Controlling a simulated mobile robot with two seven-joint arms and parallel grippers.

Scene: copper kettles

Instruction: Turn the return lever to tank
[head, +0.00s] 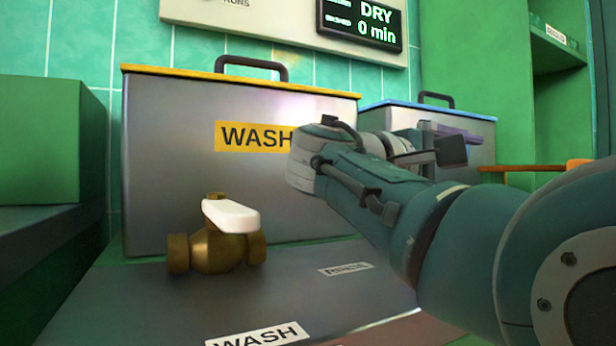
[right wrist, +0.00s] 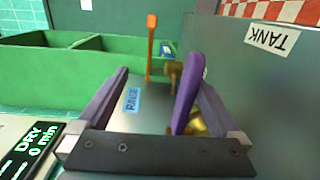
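In the right wrist view a long purple lever (right wrist: 187,98) sits over a brass valve (right wrist: 198,126), mostly hidden. No label reading "return" shows, but this lever is nearest the TANK label (right wrist: 271,38). It points up the picture, between the TANK label and the blue RINSE label (right wrist: 133,99). My right gripper (right wrist: 165,82) is open, its fingers on either side of the lever. The lever is closer to the right finger; I cannot tell whether they touch. In the head view my right gripper (head: 440,148) is in front of the blue-rimmed tank (head: 483,126). My left gripper is out of view.
A brass valve with a white lever (head: 231,216) stands before the yellow-rimmed WASH tank (head: 170,150). An orange lever (right wrist: 151,46) rises beyond my right gripper. Green bins (right wrist: 40,75) and the DRY display (right wrist: 35,145) are at left in the wrist view.

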